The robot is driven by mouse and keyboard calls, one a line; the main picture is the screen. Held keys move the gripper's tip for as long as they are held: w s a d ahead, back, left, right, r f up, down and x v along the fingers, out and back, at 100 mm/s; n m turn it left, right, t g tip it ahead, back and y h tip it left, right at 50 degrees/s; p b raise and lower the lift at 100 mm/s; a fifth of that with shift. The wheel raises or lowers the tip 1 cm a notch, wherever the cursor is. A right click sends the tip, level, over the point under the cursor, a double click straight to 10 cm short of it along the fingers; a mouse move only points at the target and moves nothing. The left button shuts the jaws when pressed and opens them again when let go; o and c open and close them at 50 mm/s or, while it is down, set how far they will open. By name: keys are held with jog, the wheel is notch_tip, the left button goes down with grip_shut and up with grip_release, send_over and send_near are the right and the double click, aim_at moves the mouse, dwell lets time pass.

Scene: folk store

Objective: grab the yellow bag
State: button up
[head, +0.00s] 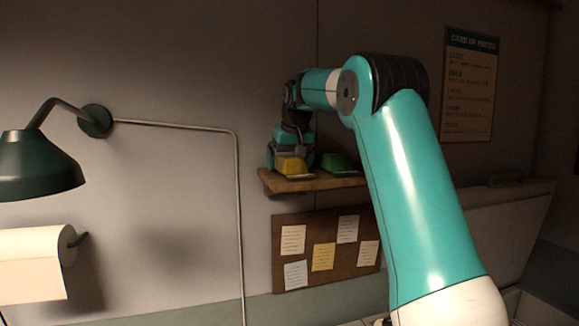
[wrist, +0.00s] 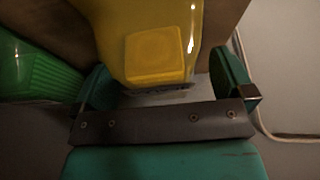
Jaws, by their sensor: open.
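The yellow bag (head: 291,166) sits on a small wooden wall shelf (head: 318,185), at its left end. It fills the upper middle of the wrist view (wrist: 152,55), with a raised square on its face. My gripper (head: 292,152) is at the bag. In the wrist view my gripper (wrist: 165,82) is open, with one green finger to the left of the bag and one to the right. The bag's lower part lies between the fingers, and a gap shows at the right finger. Whether the left finger touches the bag I cannot tell.
A green bag (head: 338,164) stands on the shelf just right of the yellow one; it shows close to the left finger in the wrist view (wrist: 35,68). A cork board (head: 333,258) with notes hangs below. A green lamp (head: 38,165) and paper roll (head: 32,262) are at left.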

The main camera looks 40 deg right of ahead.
jog(key=c, duration=0.9)
jog(key=shift+c, duration=0.4)
jog(key=shift+r, duration=0.1)
